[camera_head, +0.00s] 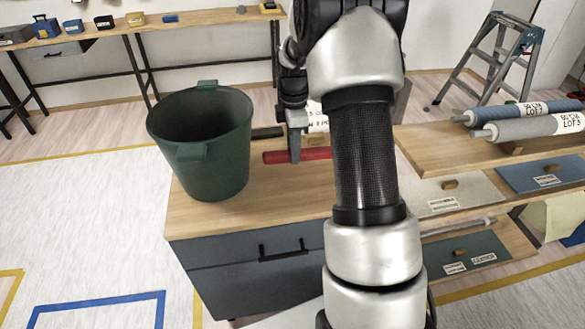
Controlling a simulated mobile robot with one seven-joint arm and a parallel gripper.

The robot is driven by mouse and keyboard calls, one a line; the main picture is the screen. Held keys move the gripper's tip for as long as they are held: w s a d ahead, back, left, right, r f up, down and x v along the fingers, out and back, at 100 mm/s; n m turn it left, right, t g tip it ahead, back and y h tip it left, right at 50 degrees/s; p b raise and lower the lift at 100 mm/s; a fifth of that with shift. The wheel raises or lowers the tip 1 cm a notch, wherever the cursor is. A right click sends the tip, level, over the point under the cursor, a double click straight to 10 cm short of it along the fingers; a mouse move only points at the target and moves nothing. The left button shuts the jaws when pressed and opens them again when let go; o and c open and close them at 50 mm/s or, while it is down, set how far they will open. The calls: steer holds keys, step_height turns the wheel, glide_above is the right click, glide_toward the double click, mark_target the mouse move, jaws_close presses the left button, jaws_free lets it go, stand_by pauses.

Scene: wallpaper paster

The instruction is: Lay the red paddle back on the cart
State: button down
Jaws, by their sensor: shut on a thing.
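The red paddle (316,154) lies level at the cart's top, a red bar partly hidden behind my arm. My gripper (295,157) points down and is shut on the paddle near its left part. The paddle is at or very close to the wooden top of the cart (262,203); I cannot tell whether it touches. The cart has a grey-blue front with a dark handle. My arm hides the right side of the cart top and the paddle's right end.
A green bucket (200,140) stands on the cart's left side, left of my gripper. A dark bar (267,132) lies behind the paddle. A shelf unit with wallpaper rolls (523,128) stands at the right. The cart top's front is clear. A stepladder (490,62) stands behind.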

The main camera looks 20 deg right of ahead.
step_height(320, 180, down, 6)
steer(key=shift+a+r+b, duration=0.1)
steer(key=shift+b, duration=0.35)
steer(key=shift+w+a+f, duration=0.1)
steer(key=shift+w+f, duration=0.05)
steer(key=shift+f, duration=0.2)
steer(key=c, duration=1.4)
jaws_free()
